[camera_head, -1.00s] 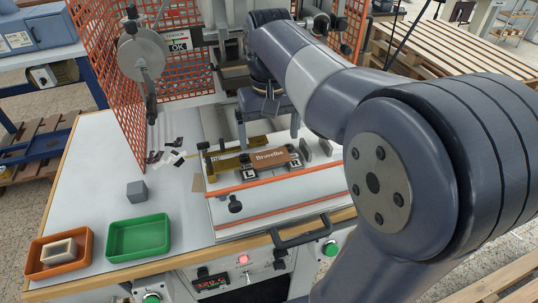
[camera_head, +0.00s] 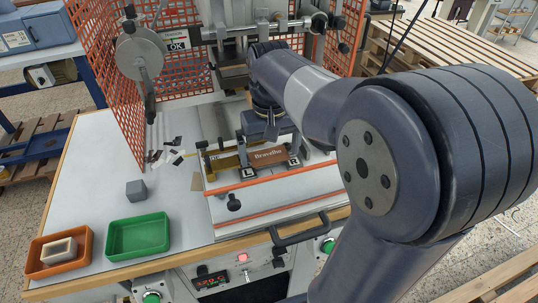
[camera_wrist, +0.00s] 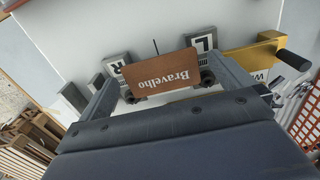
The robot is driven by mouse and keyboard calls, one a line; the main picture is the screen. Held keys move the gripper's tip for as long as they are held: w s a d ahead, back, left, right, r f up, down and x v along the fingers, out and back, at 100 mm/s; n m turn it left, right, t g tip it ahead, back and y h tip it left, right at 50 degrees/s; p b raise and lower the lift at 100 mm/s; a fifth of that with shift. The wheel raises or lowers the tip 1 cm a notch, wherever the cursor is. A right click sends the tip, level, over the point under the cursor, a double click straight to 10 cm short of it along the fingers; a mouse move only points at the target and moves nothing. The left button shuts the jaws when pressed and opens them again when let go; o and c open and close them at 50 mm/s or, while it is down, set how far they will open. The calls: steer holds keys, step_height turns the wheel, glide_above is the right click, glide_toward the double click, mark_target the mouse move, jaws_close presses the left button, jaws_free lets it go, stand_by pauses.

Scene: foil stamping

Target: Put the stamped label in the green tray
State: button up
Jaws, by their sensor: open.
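The stamped label (camera_head: 267,158), brown with the white word "Bravelho", rests on the press plate between the small blocks marked L and R. It also shows in the wrist view (camera_wrist: 160,76). My gripper (camera_head: 269,156) is open, pointing down at the label. In the wrist view, its two fingers (camera_wrist: 168,82) stand apart, one on each side of the label, with gaps visible. Whether the fingertips touch the plate cannot be told. The green tray (camera_head: 139,235) is empty and sits at the front left of the bench.
An orange tray (camera_head: 40,268) holding a pale box stands left of the green tray. A grey cube (camera_head: 136,190) lies behind the trays. A black handle (camera_head: 299,231) juts at the plate's front. Orange mesh guards (camera_head: 107,75) flank the press.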

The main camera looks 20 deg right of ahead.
steer(key=shift+f, duration=0.15)
steer(key=c, duration=1)
steer(key=shift+o, duration=0.2)
